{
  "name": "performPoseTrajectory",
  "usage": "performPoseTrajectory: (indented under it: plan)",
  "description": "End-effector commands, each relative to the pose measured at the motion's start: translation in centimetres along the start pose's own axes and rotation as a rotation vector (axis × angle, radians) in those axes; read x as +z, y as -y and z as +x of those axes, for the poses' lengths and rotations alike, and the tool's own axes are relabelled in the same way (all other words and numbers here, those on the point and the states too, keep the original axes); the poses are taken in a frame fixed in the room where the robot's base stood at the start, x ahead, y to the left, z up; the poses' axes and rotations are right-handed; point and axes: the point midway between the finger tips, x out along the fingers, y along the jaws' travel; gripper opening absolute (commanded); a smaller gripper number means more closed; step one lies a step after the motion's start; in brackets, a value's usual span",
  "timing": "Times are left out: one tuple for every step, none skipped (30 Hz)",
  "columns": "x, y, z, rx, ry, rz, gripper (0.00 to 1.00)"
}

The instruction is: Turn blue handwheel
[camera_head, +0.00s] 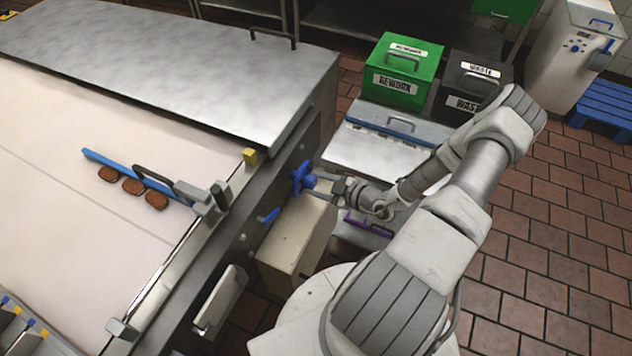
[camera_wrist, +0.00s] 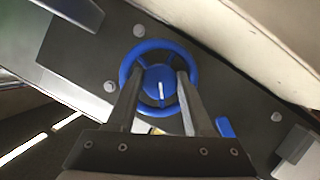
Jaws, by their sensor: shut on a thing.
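The blue handwheel (camera_head: 302,178) is on the dark side panel of the conveyor machine. In the wrist view the handwheel (camera_wrist: 160,68) shows as a blue ring with a round hub and a white mark on the hub. My gripper (camera_head: 320,182) reaches it from the right in the head view. In the wrist view the two fingers of my gripper (camera_wrist: 158,82) lie on either side of the hub, and the jaws are shut on the handwheel. The fingertips cover part of the ring.
A blue lever (camera_head: 268,216) sits beside the handwheel on the panel. A beige box (camera_head: 295,238) stands below it. Brown biscuits (camera_head: 132,186) lie by a blue guide on the pale belt (camera_head: 60,230). Green (camera_head: 405,60) and black bins stand behind; tiled floor (camera_head: 560,210) is open at right.

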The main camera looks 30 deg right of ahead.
Motion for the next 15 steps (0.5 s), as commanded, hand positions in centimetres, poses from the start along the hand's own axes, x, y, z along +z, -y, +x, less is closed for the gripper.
performPoseTrajectory:
  plan:
    - [-0.01, 0.11, -0.03, -0.012, 0.001, 0.02, 0.0]
    - [0.01, 0.12, -0.03, -0.016, 0.001, 0.031, 0.0]
    - [0.01, 0.12, -0.03, -0.022, 0.001, 0.044, 0.0]
    - [0.01, 0.12, -0.03, -0.026, 0.001, 0.054, 0.0]
    - [0.01, 0.12, -0.02, -0.029, 0.001, 0.061, 0.0]
    - [0.01, 0.11, -0.02, -0.032, 0.001, 0.071, 0.0]
    - [0.01, 0.11, -0.02, -0.034, 0.001, 0.077, 0.0]
    - [0.0, 0.1, -0.02, -0.036, 0.0, 0.081, 0.0]
    - [0.0, 0.11, -0.02, -0.038, 0.0, 0.088, 0.0]
    - [-0.01, 0.11, -0.02, -0.04, 0.0, 0.091, 0.0]
    - [-0.01, 0.11, -0.01, -0.041, 0.0, 0.093, 0.0]
    - [-0.02, 0.12, -0.01, -0.042, -0.001, 0.095, 0.0]
    - [-0.02, 0.12, -0.01, -0.042, -0.001, 0.096, 0.0]
    - [-0.03, 0.12, -0.01, -0.043, -0.001, 0.097, 0.0]
    - [-0.03, 0.12, 0.0, -0.043, -0.001, 0.098, 0.0]
